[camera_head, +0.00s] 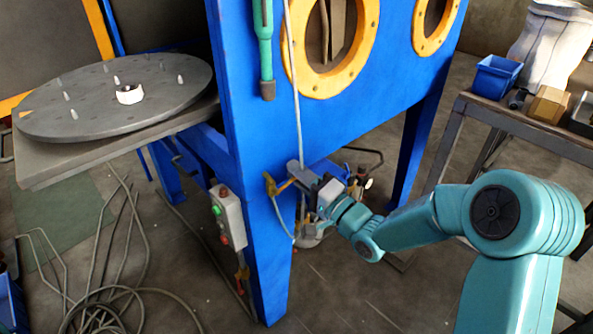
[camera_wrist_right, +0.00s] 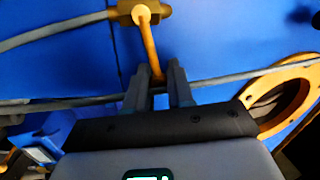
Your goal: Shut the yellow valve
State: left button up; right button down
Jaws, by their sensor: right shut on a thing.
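The yellow valve (camera_head: 270,184) is on the front of the blue blasting cabinet (camera_head: 345,115), low near its left leg. In the right wrist view the valve body (camera_wrist_right: 140,12) is at the top, with a yellow lever (camera_wrist_right: 150,45) slanting down from it. My right gripper (camera_head: 293,177) reaches in from the right at the valve. In the wrist view the two fingertips (camera_wrist_right: 159,78) are on either side of the lever's lower end, shut on it. The fingers partly hide that end. My left gripper is in neither view.
A grey control box (camera_head: 228,216) with buttons is on the cabinet's leg, left of the valve. A thin hose (camera_head: 295,90) hangs down past it. A round turntable (camera_head: 115,95) is at the left. A workbench (camera_head: 520,125) stands at the right. Cables lie on the floor.

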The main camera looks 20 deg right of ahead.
jog(key=shift+f+m+h, duration=0.15)
jog(key=shift+f+m, duration=0.25)
jog(key=shift+m, duration=0.4)
jog(key=shift+f+m+h, duration=0.15)
jog(key=shift+f+m, duration=0.25)
jog(key=shift+m, duration=0.4)
jog(key=c, duration=1)
grip_release()
jog(key=shift+c, duration=0.2)
jog(key=shift+s+d, duration=0.1)
jog(key=p+v, duration=0.1)
jog(key=v, duration=1.5)
jog(key=shift+f, duration=0.25)
